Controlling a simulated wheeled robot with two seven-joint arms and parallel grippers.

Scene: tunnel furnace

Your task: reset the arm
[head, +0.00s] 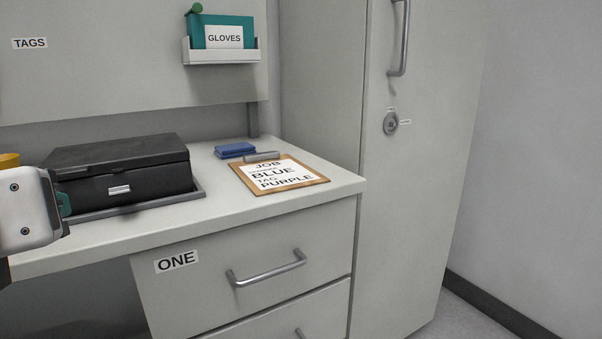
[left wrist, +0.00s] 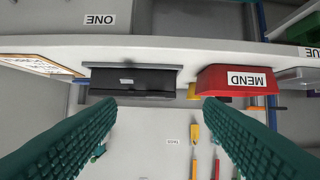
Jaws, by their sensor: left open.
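My left gripper shows at the left edge of the head view, a white body with a teal finger (head: 63,204), over the front of the counter by the black case. In the left wrist view, the two teal fingers of my left gripper (left wrist: 160,102) are spread wide with nothing between them. My right gripper is in neither view.
A black case (head: 120,165) sits on the counter, with a clipboard (head: 318,180) and blue cloth-like item (head: 235,149) to its right. Drawer ONE (head: 207,283) is below; a tall cabinet (head: 420,150) stands right. The wrist view shows a red MEND box (left wrist: 237,80).

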